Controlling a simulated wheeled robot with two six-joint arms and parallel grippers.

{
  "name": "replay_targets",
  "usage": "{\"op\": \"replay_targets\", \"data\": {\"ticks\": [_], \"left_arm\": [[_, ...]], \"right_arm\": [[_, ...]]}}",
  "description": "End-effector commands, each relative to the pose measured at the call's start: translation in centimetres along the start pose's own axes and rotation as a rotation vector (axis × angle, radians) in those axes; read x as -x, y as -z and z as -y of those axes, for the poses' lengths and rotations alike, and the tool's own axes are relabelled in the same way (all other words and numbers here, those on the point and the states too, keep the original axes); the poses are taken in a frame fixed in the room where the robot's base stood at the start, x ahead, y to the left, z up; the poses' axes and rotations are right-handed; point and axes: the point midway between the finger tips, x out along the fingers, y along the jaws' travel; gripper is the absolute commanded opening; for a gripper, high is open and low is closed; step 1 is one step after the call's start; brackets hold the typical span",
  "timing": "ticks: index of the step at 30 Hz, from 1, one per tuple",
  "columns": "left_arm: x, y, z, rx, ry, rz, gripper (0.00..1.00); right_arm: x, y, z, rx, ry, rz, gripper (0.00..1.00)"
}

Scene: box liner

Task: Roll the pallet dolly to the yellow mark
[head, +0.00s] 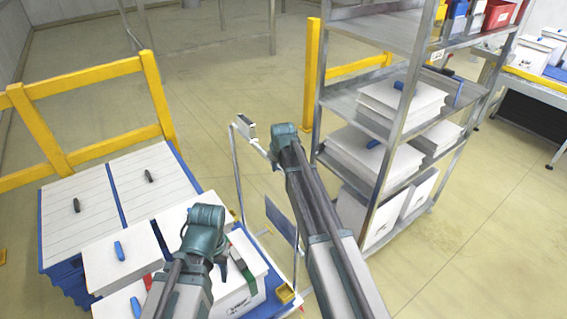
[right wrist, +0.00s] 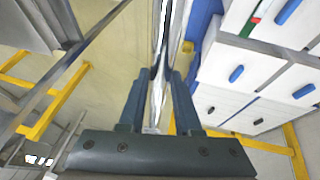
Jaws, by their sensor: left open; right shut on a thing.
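The pallet dolly stands at lower left of centre in the head view, its blue deck (head: 284,310) loaded with white boxes (head: 120,260). Its pale metal handle frame (head: 238,170) rises on the right side. My right gripper (head: 280,143) is at the upper part of this frame. In the right wrist view my right gripper (right wrist: 156,85) is shut on a shiny metal bar (right wrist: 160,55) of the handle. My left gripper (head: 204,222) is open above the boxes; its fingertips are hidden. I cannot make out for sure which yellow patch on the floor is the mark.
Lined white stacks (head: 75,220) on blue bases stand left of the dolly, before a yellow rail (head: 100,72). A metal shelf rack (head: 345,100) with white boxes stands close on the right. A workbench (head: 540,85) is far right. The floor (head: 220,90) beyond the handle is open.

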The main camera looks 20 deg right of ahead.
Motion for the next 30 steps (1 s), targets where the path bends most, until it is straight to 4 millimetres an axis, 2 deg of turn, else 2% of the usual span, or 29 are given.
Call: {"op": "replay_targets", "data": {"ticks": [1,6,24,30], "left_arm": [[0.0,0.0,0.0,0.0,0.0,0.0,0.5],[0.0,0.0,0.0,0.0,0.0,0.0,0.5],[0.0,0.0,0.0,0.0,0.0,0.0,0.5],[0.8,-0.1,0.1,0.0,0.0,0.0,0.5]], "right_arm": [[0.0,-0.1,0.5,0.002,0.009,0.004,0.34],[0.0,-0.1,0.2,0.001,0.005,0.003,0.62],[0.0,-0.1,-0.5,0.0,-0.008,0.001,0.62],[0.8,0.0,-0.6,0.0,-0.008,0.001,0.62]]}}
